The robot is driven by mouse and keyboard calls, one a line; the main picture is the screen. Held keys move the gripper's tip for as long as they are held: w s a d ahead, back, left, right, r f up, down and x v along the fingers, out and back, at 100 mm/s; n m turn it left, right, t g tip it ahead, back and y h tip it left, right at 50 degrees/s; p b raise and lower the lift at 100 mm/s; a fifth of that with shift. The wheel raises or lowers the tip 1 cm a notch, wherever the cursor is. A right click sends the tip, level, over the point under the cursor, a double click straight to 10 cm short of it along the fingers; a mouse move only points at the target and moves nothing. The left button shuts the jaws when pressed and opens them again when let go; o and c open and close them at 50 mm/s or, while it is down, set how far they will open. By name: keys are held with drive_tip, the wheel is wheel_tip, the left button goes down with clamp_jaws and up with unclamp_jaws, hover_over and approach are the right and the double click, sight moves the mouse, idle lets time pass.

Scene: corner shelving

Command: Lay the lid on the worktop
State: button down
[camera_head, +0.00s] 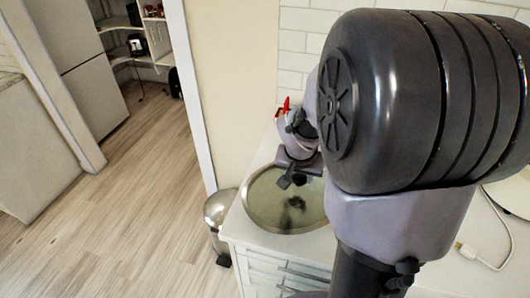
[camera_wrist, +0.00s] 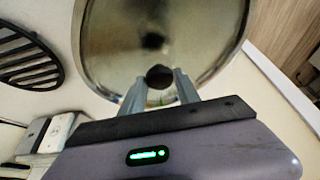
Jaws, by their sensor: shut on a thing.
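The lid is a round glass disc with a metal rim; it shows in the head view (camera_head: 262,212) at the corner of the white worktop (camera_head: 240,228). In the wrist view the lid (camera_wrist: 110,45) fills the upper middle, with a dark round knob (camera_wrist: 158,76). My gripper (camera_head: 298,180) is over the lid's far part; in the wrist view its fingers (camera_wrist: 160,88) are closed around the knob. The lid looks about level and close to the worktop. I cannot tell whether it touches. My arm hides much of the worktop to the right.
A metal bin (camera_head: 217,208) stands on the floor left of the worktop. A red object (camera_head: 284,106) shows behind my wrist. A white cable (camera_head: 482,262) lies at the right. A black slatted object (camera_wrist: 28,58) is at the left of the wrist view. The wooden floor is open at left.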

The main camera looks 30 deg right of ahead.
sight(299, 181)
drive_tip(key=shift+f+b, duration=0.95)
drive_tip(key=shift+f, duration=0.8)
drive_tip(key=c, duration=0.9)
unclamp_jaws()
